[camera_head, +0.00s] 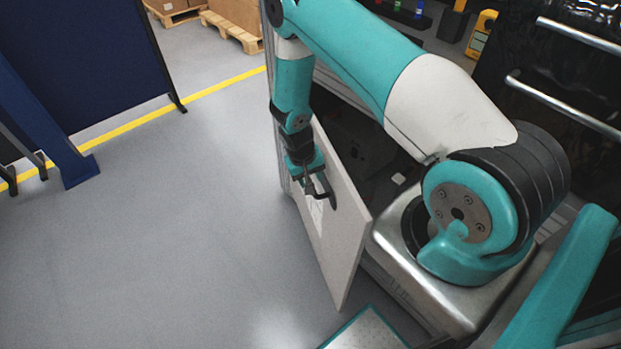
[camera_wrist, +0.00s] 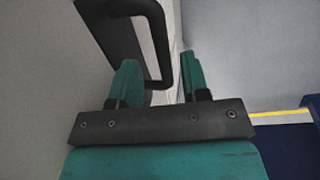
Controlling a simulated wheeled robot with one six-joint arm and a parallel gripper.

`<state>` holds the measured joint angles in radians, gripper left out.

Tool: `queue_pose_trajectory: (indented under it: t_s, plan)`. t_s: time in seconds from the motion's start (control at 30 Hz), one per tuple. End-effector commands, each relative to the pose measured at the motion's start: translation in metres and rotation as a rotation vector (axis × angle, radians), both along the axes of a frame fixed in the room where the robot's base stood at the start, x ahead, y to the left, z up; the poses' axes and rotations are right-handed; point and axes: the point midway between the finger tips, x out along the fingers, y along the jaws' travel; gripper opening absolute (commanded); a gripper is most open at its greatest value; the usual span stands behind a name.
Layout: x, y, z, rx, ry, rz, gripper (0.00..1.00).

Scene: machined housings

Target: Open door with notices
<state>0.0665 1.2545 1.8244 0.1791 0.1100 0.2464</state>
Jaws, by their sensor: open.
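The door (camera_head: 345,235) is a light grey panel standing ajar, swung out from the dark cabinet opening (camera_head: 355,135) behind it. A white notice (camera_head: 316,215) shows on its outer face, partly hidden by my gripper. A black bar handle (camera_head: 332,196) sits on that face. My gripper (camera_head: 318,196) is open at the handle.
A dark blue partition (camera_head: 85,65) and a blue post (camera_head: 65,165) stand at left. A yellow floor line (camera_head: 215,88) crosses behind. Pallets with boxes (camera_head: 235,25) are at the back. The grey floor (camera_head: 190,230) left of the door is clear.

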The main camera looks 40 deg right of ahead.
Motion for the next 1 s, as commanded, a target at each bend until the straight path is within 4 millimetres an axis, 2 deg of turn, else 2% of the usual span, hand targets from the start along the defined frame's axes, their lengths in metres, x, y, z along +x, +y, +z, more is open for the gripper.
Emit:
queue_pose_trajectory:
  t_s: [0.2, 0.5, 0.53, 0.7, 1.0]
  plan:
    - [-0.001, -0.003, -0.02, 0.0, 0.0, 0.0, 0.42]
    - [-0.001, -0.004, -0.023, 0.0, -0.002, 0.0, 0.42]
    - [-0.001, -0.004, -0.023, 0.0, -0.002, 0.0, 0.4]
    - [-0.001, -0.004, -0.023, 0.001, -0.001, 0.0, 0.01]
    - [0.001, -0.003, -0.023, 0.001, -0.001, -0.016, 0.0]
